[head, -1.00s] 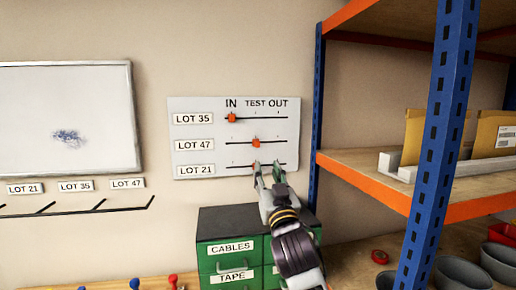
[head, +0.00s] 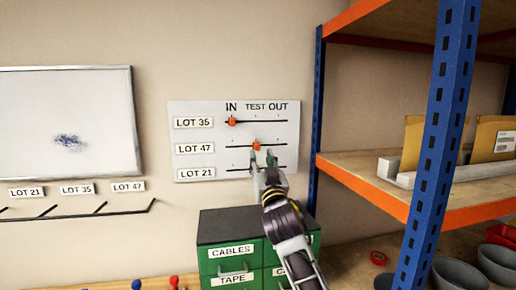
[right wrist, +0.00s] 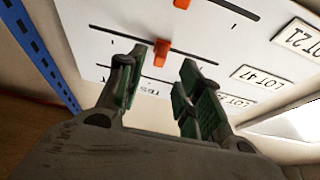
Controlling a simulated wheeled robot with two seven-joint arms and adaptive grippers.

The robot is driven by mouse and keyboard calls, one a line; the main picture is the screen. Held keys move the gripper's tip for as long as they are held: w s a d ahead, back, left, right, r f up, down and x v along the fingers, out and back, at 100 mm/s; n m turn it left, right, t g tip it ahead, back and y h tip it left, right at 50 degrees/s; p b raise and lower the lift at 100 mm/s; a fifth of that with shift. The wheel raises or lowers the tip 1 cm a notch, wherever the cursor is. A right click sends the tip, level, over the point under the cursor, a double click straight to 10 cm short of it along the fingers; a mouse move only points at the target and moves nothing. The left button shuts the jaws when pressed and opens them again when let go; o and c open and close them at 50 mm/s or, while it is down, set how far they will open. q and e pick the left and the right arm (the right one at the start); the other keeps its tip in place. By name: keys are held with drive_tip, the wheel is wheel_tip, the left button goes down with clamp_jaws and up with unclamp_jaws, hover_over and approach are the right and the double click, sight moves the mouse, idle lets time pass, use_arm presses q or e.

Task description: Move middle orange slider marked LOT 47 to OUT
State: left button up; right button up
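The orange LOT 47 slider (head: 257,146) is on the middle track of the white wall board (head: 210,106), below the TEST mark. It also shows in the right wrist view (right wrist: 161,46), where the board appears upside down. My right gripper (head: 262,157) is just below this slider. In the right wrist view its two fingers (right wrist: 157,82) are apart, with the slider beyond the gap between them and nothing visibly held. The LOT 47 label (head: 193,148) is left of the track. OUT is at the track's right end. My left gripper is out of view.
The LOT 35 slider (head: 232,122) is at IN on the top track. The LOT 21 slider (right wrist: 183,3) is hidden by my gripper in the head view. A green cabinet (head: 221,226) stands below, and a blue-posted shelf (head: 432,160) stands on the right.

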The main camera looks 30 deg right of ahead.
sight(258, 149)
drive_tip(key=shift+p+x, duration=0.7)
drive_tip(key=shift+x, duration=2.4)
clamp_jaws()
